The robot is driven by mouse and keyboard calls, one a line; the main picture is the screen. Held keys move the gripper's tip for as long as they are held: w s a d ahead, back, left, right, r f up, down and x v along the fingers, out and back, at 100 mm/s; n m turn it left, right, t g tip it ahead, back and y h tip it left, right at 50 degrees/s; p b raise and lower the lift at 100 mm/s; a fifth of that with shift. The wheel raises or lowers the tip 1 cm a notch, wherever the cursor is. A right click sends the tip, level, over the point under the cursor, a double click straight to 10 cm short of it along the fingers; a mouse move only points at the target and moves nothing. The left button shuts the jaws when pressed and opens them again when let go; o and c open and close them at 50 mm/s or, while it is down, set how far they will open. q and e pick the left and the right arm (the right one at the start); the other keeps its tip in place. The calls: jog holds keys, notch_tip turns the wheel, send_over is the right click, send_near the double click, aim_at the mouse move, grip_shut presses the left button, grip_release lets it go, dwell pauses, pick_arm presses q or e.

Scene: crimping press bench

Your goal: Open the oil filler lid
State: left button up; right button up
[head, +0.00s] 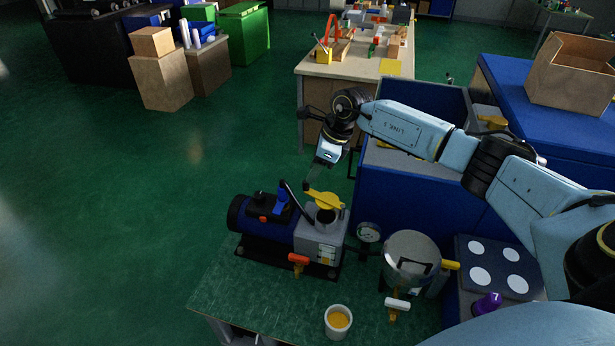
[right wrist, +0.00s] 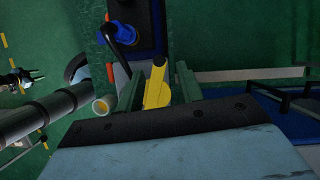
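The pump (head: 268,219) has a blue motor and a grey end block, and stands on the green bench. A yellow lid (head: 325,199) sits on top of the grey filler neck at the block's end. My right gripper (head: 332,176) is above the lid, pointing down. In the right wrist view the yellow lid (right wrist: 157,86) shows between the two spread fingers of my right gripper (right wrist: 158,90), with a gap at the sides; contact cannot be told. My left gripper (right wrist: 36,76) shows small at the left of that view, fingers apart and empty. It is outside the head view.
A white cup (head: 338,322) with amber liquid stands at the bench's front. A silver chamber (head: 411,262) and a gauge (head: 369,233) stand right of the pump. A blue container (head: 382,200) stands close behind. A black hose rises beside the lid.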

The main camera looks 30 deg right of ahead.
aim_at(310, 190)
jog(key=x, duration=0.3)
jog(key=shift+a+f, duration=0.15)
jog(key=shift+f, duration=0.1)
jog(key=shift+w+a+f, duration=0.1)
jog(key=shift+w+f, duration=0.05)
jog(key=shift+f, duration=0.35)
pick_arm(q)
jog(key=shift+w+d+r, duration=0.1)
jog(key=shift+w+r, duration=0.05)
jog(key=shift+w, duration=0.45)
jog(key=shift+w+r, duration=0.15)
jog(key=shift+w, duration=0.45)
pick_arm(e)
jog(key=shift+r, duration=0.1)
pick_arm(q)
jog(key=shift+s, duration=0.35)
pick_arm(e)
grip_shut()
